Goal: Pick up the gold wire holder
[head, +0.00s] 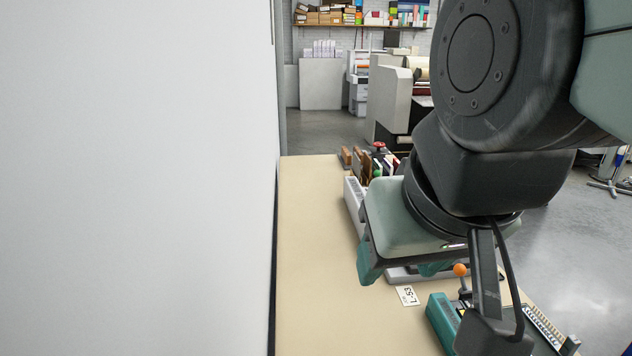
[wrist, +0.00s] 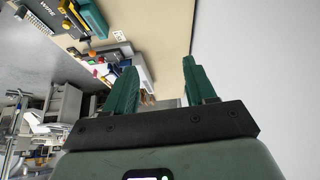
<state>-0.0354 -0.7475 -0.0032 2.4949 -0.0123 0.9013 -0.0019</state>
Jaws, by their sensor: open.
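I cannot make out a gold wire holder in either view; it may be among the small items or hidden behind my arm. My gripper (head: 402,272) hangs over the table in the head view, its teal fingers pointing down. In the wrist view my gripper (wrist: 160,66) is open, with a wide gap and nothing between the fingers. A light tray (head: 352,200) with several small upright items stands behind my gripper, partly covered by it. These items show small in the wrist view, beyond the left finger.
The pale table (head: 312,270) is bare along its left side, beside a white wall (head: 140,180). A teal device (head: 443,322) with an orange knob (head: 460,269) stands at front right. A printed card (head: 408,296) lies near it. Printing machines stand beyond.

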